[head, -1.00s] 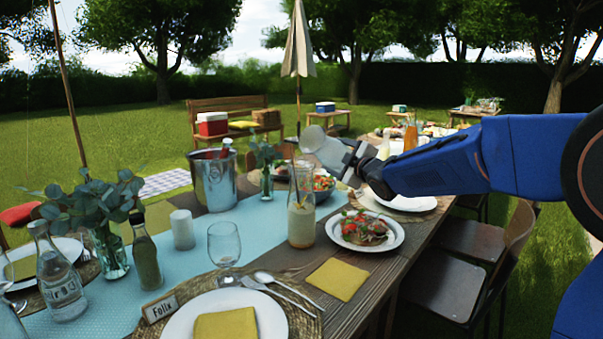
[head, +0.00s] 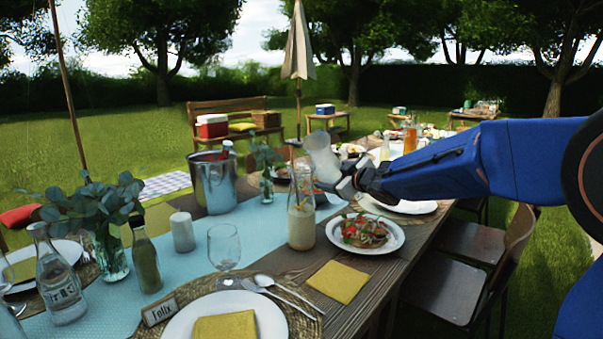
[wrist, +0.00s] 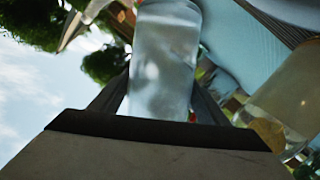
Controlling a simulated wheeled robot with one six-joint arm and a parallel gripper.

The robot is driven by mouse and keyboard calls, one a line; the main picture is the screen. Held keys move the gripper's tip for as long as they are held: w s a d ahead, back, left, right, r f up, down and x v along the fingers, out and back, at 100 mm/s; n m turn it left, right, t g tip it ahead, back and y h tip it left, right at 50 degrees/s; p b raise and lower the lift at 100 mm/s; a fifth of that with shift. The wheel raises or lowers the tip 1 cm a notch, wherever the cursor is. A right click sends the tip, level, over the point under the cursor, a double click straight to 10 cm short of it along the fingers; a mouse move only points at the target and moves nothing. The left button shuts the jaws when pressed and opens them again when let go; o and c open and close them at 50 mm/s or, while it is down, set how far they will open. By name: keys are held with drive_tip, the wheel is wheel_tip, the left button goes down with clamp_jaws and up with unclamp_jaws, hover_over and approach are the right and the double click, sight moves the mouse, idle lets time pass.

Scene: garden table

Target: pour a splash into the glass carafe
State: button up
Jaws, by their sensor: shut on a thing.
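The glass carafe (head: 301,228) stands upright on the table, partly filled with a pale cream liquid. My gripper (head: 345,186) is shut on a whitish cup (head: 321,155), held above the table just right of the carafe's mouth and a little higher. The cup leans slightly, with its upper end to the left. In the wrist view the cup (wrist: 163,62) sits between the fingers, and the carafe (wrist: 283,98) shows at the right. I cannot tell what is inside the cup.
A plate of salad (head: 365,233) is right of the carafe. A metal ice bucket (head: 214,182), a white candle (head: 182,232) and an empty wine glass (head: 224,247) stand to the left. A yellow napkin (head: 338,281) lies in front, with bare wood around it.

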drive_tip(key=shift+s+f+m+g+b, duration=0.1)
drive_tip(key=shift+f+m+g+b, duration=0.25)
drive_tip(key=shift+f+m+g, duration=0.55)
drive_tip(key=shift+a+f+m, duration=0.15)
drive_tip(key=shift+m, duration=0.25)
drive_tip(key=shift+s+m+g+y+b, duration=0.15)
drive_tip(key=shift+m+g+y+b, duration=0.15)
drive_tip(key=shift+b, duration=0.1)
drive_tip(key=shift+s+a+f+m+g, duration=0.3)
drive_tip(key=shift+f+m+g, duration=0.15)
drive_tip(key=shift+m, duration=0.25)
drive_tip(key=shift+y, duration=0.3)
